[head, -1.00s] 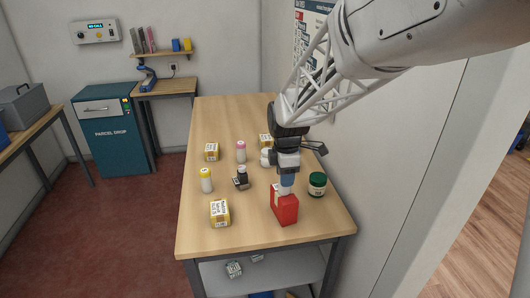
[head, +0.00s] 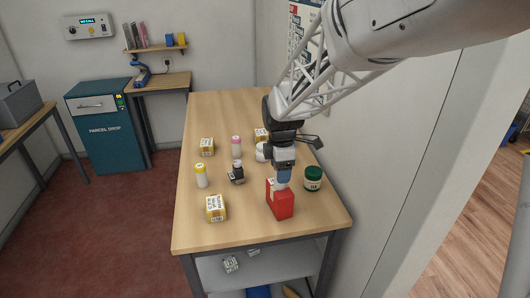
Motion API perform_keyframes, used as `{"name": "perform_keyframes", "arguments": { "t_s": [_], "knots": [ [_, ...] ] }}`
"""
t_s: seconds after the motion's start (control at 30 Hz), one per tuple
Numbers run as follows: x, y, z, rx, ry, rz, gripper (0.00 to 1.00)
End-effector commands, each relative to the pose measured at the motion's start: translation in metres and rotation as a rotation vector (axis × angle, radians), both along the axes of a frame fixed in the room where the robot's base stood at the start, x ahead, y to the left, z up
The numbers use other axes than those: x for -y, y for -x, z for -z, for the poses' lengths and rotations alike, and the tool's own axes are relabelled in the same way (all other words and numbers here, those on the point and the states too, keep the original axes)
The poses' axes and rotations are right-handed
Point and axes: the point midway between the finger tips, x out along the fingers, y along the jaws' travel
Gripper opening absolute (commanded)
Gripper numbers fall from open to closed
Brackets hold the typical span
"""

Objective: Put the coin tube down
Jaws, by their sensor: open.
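My gripper (head: 284,174) points down over the right front part of the wooden counter, just behind and above a red box (head: 280,203). Its jaws are open. Blue shows at its tip, with a small whitish piece (head: 283,186) just below it, at the top of the red box. I cannot tell whether this piece is the coin tube, or whether it touches the jaws or stands on the counter. Two other white tubes stand upright to the left, one with a yellow cap (head: 201,178) and one with a pink cap (head: 236,146).
A green jar (head: 313,179) stands close right of my gripper. A small black item (head: 236,174) and yellow labelled boxes (head: 215,208) (head: 207,147) are to the left. A white round object (head: 261,152) is behind. The counter's (head: 225,110) far end is clear.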

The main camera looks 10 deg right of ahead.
Motion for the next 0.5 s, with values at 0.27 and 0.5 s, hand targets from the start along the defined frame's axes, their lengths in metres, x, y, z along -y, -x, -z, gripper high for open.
{"name": "perform_keyframes", "arguments": {
  "t_s": [0.27,0.5],
  "knots": [
    [0.0,-0.001,-0.026,0.002,0.0,0.0,0.67],
    [0.0,0.0,-0.064,0.002,0.0,0.0,0.67]
  ]
}}
